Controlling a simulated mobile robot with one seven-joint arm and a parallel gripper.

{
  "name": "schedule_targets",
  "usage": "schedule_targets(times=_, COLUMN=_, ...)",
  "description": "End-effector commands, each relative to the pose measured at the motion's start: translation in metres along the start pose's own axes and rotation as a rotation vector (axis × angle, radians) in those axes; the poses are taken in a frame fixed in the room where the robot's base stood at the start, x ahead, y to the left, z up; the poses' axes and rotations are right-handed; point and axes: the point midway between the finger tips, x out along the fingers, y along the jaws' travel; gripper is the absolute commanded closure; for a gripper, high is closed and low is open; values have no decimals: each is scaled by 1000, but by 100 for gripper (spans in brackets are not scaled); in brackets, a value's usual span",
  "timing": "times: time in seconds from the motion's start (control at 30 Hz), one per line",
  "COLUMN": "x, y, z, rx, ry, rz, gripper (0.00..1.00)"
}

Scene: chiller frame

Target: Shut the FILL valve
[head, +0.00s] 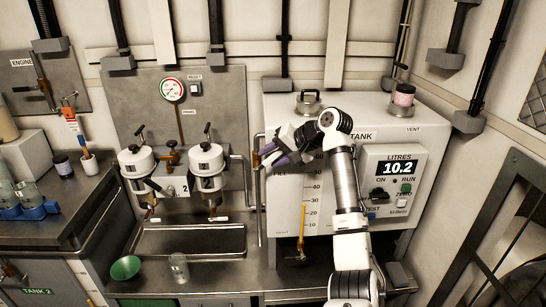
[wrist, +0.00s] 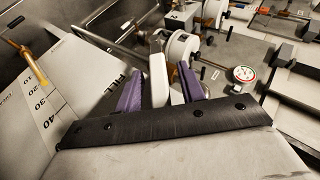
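The white tank (head: 345,105) carries a FILL label (head: 280,173), partly covered by my gripper (head: 283,158). My gripper is at the tank's upper left front, beside the pipe (head: 259,195) there. In the wrist view, its two purple fingers (wrist: 160,92) stand apart. A pale upright piece (wrist: 157,78) shows between them, with gaps at its sides; I cannot tell if it is the valve handle. The FILL valve itself is mostly hidden, so its handle position is unclear. The litres display (head: 397,168) reads 10.2.
Two white canisters (head: 207,165) with brass taps stand left of the tank, under a pressure gauge (head: 172,89). A yellow level tube (head: 303,222) runs down the tank front. A clear glass (head: 179,268) and a green bowl (head: 125,267) sit on the bench.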

Motion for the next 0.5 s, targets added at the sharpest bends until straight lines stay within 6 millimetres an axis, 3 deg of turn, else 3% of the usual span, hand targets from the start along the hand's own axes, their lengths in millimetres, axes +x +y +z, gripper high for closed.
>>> schedule_targets(times=0.17, x=-21, y=1, z=0, rx=0, ry=4, rz=0, gripper=61)
schedule_targets(times=0.5, x=-97, y=1, z=0, rx=0, ry=3, rz=0, gripper=61)
